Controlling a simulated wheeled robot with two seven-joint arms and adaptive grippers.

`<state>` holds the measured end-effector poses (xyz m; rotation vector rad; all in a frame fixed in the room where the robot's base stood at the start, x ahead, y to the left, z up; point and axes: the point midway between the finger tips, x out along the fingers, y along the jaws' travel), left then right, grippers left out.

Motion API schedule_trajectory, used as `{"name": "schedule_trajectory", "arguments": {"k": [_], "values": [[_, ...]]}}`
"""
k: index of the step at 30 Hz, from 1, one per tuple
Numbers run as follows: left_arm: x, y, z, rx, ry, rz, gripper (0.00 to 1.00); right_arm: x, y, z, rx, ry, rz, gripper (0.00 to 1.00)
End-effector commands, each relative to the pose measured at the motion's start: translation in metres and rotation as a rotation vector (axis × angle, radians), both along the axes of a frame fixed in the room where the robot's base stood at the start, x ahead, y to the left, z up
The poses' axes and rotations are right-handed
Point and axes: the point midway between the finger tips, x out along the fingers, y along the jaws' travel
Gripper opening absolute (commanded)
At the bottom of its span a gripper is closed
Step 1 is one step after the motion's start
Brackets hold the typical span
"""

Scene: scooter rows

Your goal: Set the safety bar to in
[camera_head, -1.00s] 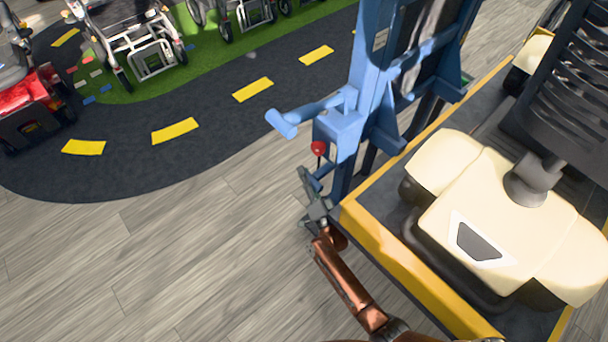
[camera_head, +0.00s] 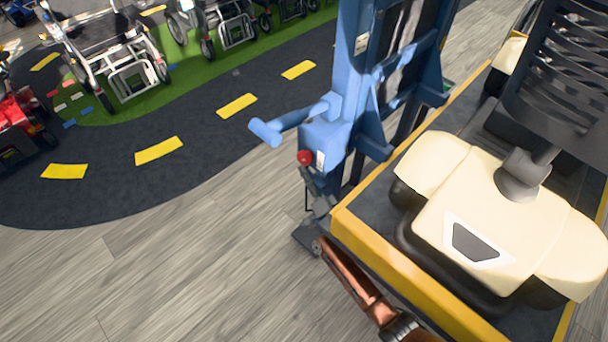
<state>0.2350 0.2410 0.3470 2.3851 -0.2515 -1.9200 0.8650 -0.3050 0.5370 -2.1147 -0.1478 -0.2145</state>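A blue bar (camera_head: 287,123) with a crosswise end sticks out to the left from a blue upright frame (camera_head: 350,60). I cannot tell for sure whether this is the safety bar or what its setting is. A red ball knob (camera_head: 305,157) sits on the blue housing just below the bar. My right gripper (camera_head: 308,180), dark grey on a copper-coloured arm, points up just below the knob, beside the yellow-edged platform. It is small and partly blends with the frame, so its finger gap and any contact with the knob are unclear. My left gripper is not in view.
The blue frame stands at a platform with a yellow edge (camera_head: 390,260), carrying a cream scooter body (camera_head: 480,205) and a black slatted seat (camera_head: 560,90). Wheeled frames stand at the upper left. The wood floor (camera_head: 170,270) at lower left is clear.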

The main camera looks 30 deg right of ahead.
Motion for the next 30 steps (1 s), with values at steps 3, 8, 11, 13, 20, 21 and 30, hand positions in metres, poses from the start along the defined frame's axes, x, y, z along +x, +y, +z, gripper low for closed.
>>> {"name": "schedule_trajectory", "arguments": {"k": [3,8,11,13,20,21,30], "values": [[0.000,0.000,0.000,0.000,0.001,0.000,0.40,-0.003,-0.015,-0.002,-0.003,-0.001,-0.021,0.40],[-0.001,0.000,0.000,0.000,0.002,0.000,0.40,-0.003,-0.015,-0.004,-0.003,0.002,-0.021,0.40],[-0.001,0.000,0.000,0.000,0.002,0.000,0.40,-0.003,-0.015,-0.005,-0.003,0.003,-0.021,0.40],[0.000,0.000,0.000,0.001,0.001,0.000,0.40,-0.003,-0.015,-0.006,-0.003,0.004,-0.020,0.40],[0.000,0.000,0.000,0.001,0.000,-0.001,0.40,-0.022,-0.015,-0.011,-0.002,0.006,-0.018,0.40],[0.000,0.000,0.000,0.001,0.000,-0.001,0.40,-0.029,-0.012,-0.012,-0.002,0.005,-0.016,0.40],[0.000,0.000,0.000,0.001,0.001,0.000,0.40,-0.087,-0.001,-0.021,-0.002,0.001,0.000,0.40]]}}
